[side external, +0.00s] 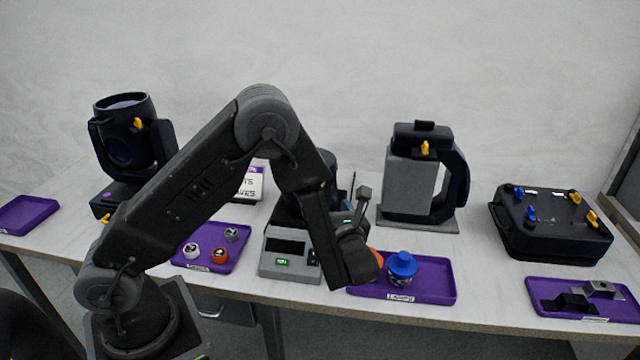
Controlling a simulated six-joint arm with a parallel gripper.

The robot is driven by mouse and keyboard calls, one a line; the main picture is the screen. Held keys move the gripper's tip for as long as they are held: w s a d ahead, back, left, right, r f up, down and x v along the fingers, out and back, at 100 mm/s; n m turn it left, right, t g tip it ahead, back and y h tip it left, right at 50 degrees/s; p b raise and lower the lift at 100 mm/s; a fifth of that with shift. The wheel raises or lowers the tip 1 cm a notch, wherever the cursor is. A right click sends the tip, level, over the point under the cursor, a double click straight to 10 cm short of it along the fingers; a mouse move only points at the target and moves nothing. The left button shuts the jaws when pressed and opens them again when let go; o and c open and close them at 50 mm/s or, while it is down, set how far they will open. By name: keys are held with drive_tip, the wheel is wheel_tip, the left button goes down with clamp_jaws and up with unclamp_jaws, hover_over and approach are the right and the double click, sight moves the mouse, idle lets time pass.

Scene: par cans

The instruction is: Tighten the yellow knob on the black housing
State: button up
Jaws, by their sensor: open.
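Yellow knobs show on several dark housings, and I cannot tell which is meant. The flat black housing (550,235) at the right has a yellow knob (575,196) on top, another yellow knob (592,219) at its right edge, and blue knobs. The upright grey-and-black unit has a yellow knob (425,148) near its top. The dark lamp head (130,150) at the left has a yellow knob (138,124) on its side. My gripper (347,224) is by the middle of the table, open, largely hidden behind my forearm and apart from these knobs. Its fingertips are not clear.
A grey device (285,262) with a display stands mid-table behind my arm. A purple tray (430,290) holds a blue knob-like part and an orange one, partly covered. Other purple trays stand left (28,214) and right (540,285).

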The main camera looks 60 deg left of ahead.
drive_tip(key=x, duration=1.1)
drive_tip(key=shift+a, duration=0.2)
drive_tip(key=c, duration=0.9)
